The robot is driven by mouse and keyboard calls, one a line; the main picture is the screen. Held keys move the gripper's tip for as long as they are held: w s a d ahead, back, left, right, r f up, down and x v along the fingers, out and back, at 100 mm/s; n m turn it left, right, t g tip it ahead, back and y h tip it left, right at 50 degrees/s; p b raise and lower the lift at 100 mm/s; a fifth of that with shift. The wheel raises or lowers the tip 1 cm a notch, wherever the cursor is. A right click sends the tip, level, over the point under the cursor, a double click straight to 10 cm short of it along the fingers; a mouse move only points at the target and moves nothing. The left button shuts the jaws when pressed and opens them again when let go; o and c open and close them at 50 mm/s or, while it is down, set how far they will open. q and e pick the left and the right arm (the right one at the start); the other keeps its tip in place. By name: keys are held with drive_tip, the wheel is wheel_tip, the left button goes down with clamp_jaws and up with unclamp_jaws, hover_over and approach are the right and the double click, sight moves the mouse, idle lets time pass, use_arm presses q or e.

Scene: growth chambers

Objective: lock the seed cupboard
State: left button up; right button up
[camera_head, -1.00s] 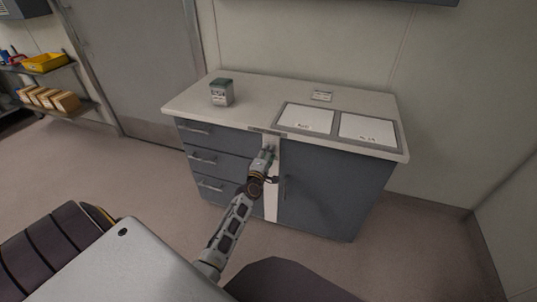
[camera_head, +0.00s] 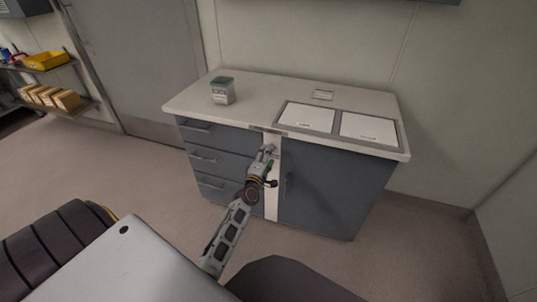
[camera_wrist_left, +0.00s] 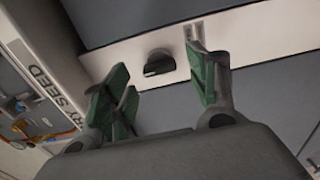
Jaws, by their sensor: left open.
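The seed cupboard (camera_head: 335,190) is a grey door with a vertical handle, right of a white upright strip (camera_head: 271,205) in the head view. In the left wrist view a small dark knob (camera_wrist_left: 159,62) sits on the white strip (camera_wrist_left: 245,38), with a small label beside it. My left gripper (camera_head: 268,153) is in front of the strip's upper part. In the wrist view its green-padded fingers (camera_wrist_left: 160,78) are apart, with the knob showing between and just beyond their tips. They do not visibly grip it. The knob is hidden in the head view.
Grey drawers (camera_head: 205,158) with bar handles are left of the strip. The pale worktop (camera_head: 258,95) holds a green-lidded jar (camera_head: 223,91) and two white panels (camera_head: 307,117) in a grey frame. A shelf with a yellow tray (camera_head: 46,62) stands far left.

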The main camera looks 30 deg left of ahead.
use_arm(q)
drive_tip(key=v, duration=0.9)
drive_tip(key=shift+s, duration=0.2)
idle(0.9)
drive_tip(key=s+d+f+m+g+h, duration=0.3)
drive_tip(key=d+f+m+g+h, duration=0.1)
drive_tip(key=d+f+m, duration=0.3)
drive_tip(key=s+d+f+m+g+h, duration=0.25)
drive_tip(key=d+f+m+g, duration=0.2)
drive_tip(key=f+m, duration=0.3)
drive_tip(key=s+d+f+m+g, duration=0.3)
drive_tip(key=s+f+m, duration=0.1)
drive_tip(key=s, duration=0.5)
drive_tip(key=s+d+f+m+g+y+p, duration=0.1)
drive_tip(key=s+d+f+m+g, duration=0.3)
drive_tip(key=s, duration=0.6)
wheel_tip(320, 180, down, 3)
drive_tip(key=shift+r+m, duration=0.2)
drive_tip(key=shift+m, duration=0.15)
